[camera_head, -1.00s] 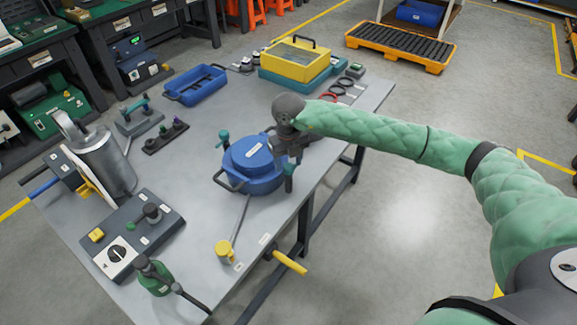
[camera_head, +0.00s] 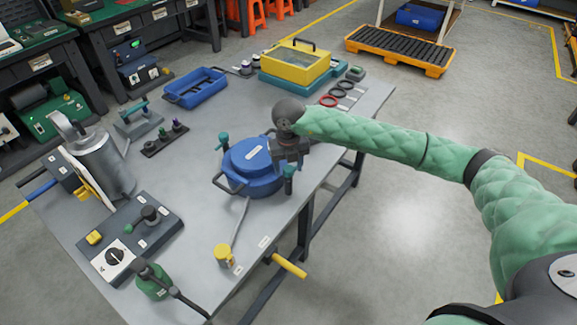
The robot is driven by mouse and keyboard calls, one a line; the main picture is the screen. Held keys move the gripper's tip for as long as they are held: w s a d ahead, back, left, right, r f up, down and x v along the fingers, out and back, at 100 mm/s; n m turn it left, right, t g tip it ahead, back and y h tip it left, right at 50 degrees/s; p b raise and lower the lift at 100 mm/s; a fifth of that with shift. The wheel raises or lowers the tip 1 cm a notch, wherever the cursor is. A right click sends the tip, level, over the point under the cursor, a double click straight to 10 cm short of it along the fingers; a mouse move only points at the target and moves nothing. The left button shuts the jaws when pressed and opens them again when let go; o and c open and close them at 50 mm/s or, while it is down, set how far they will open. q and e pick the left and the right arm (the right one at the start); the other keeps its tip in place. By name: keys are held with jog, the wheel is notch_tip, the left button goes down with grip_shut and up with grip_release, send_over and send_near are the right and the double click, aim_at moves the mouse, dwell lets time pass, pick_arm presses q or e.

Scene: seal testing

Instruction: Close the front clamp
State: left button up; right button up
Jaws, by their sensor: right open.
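A round blue lidded vessel (camera_head: 248,158) stands on the grey table. It has teal-handled clamps at its edge: one at the back left (camera_head: 222,141) stands upright, and the front clamp (camera_head: 289,178) is at its right front side, under my right gripper. My right gripper (camera_head: 289,163) points down at the vessel's right edge, close around or beside the front clamp's teal handle; contact cannot be told. It is open. The arm hides part of the vessel's right side. My left gripper is not in view.
A blue tray (camera_head: 195,88) and a yellow case (camera_head: 295,62) are at the back.

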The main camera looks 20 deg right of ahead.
jog(key=m, duration=0.6)
jog(key=c, duration=0.9)
